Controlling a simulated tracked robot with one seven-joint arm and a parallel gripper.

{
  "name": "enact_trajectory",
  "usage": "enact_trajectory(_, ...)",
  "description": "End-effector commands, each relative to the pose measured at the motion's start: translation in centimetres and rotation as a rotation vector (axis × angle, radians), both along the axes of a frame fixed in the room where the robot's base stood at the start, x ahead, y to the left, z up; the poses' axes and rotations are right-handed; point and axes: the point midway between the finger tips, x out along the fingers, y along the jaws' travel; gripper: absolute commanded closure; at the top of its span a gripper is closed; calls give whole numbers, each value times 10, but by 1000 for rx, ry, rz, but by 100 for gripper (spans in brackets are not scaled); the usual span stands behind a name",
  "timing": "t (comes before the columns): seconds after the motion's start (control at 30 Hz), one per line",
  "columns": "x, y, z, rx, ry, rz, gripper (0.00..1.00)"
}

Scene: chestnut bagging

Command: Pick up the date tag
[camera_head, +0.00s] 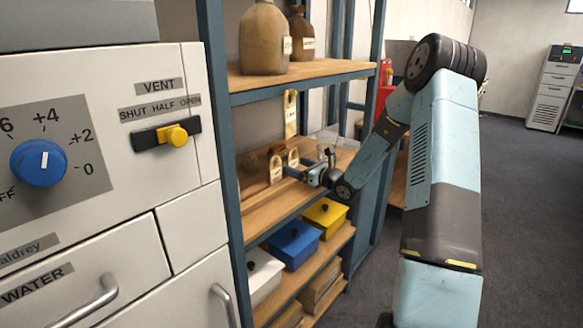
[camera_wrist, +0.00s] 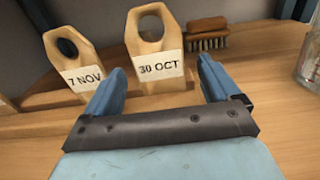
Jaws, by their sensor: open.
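Two wooden tags with round holes stand upright on the wooden shelf in the wrist view. The tag labelled "30 OCT" (camera_wrist: 156,51) is straight ahead of my gripper (camera_wrist: 157,84), whose blue fingers are apart, one to each side of its lower part. Whether the tag is between the fingertips or just beyond them I cannot tell. The tag labelled "7 NOV" (camera_wrist: 71,68) stands to the left, outside the left finger. In the head view my gripper (camera_head: 308,176) reaches in at the middle shelf beside the tags (camera_head: 276,169).
A brush (camera_wrist: 208,35) lies behind the "30 OCT" tag to the right. A glass jar (camera_wrist: 310,62) stands at the right edge. Below are a white, a blue (camera_head: 293,244) and a yellow bin (camera_head: 325,217). Brown jugs (camera_head: 264,40) stand on the shelf above. A blue upright (camera_head: 220,120) bounds the shelf's left side.

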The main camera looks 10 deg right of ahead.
Motion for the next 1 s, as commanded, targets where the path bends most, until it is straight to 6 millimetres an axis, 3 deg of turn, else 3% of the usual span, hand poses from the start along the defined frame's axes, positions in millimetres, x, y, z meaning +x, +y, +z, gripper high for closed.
enact_trajectory(0.3, 33, 25, -2, 0, -1, 2, 11)
enact_trajectory(0.57, 36, 28, -2, 0, 0, 1, 11)
enact_trajectory(1.0, 36, 28, -2, 0, 0, 1, 51)
